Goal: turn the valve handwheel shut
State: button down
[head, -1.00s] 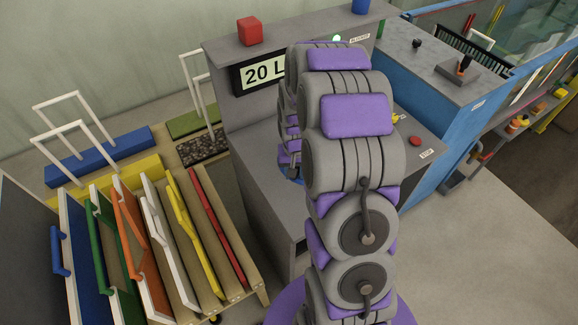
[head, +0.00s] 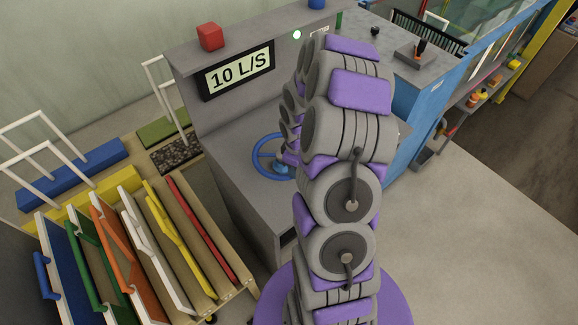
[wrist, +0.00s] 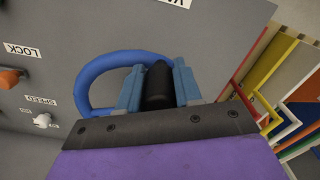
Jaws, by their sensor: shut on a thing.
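The blue valve handwheel (head: 268,157) sits on the grey console, partly hidden behind my arm in the head view. In the wrist view the handwheel's rim (wrist: 92,72) curves out to the left of my gripper (wrist: 157,80). My gripper's two blue-grey jaws are shut on a dark handle (wrist: 157,84) that stands between them. The join between this handle and the wheel is hidden. The console display (head: 238,76) reads "10 L/S".
A red block (head: 210,37) sits on top of the console. A rack of coloured boards (head: 150,250) stands close on the left. In the wrist view, an orange LOCK knob (wrist: 12,78) and a white SPEED knob (wrist: 43,121) are left of the wheel. Open floor (head: 470,240) lies to the right.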

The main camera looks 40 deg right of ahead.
jog(key=shift+d+n, duration=0.3)
jog(key=shift+d+p, duration=0.35)
jog(key=shift+d, duration=0.2)
jog(key=c, duration=1.1)
grip_release()
jog(key=o, duration=0.3)
jog(key=shift+d, duration=0.2)
jog(key=shift+a+r, duration=0.1)
jog(key=shift+r, duration=0.4)
jog(key=r, duration=1.6)
jog(key=shift+d+r+p, duration=0.1)
jog(key=shift+d+p, duration=0.1)
jog(key=shift+p, duration=0.1)
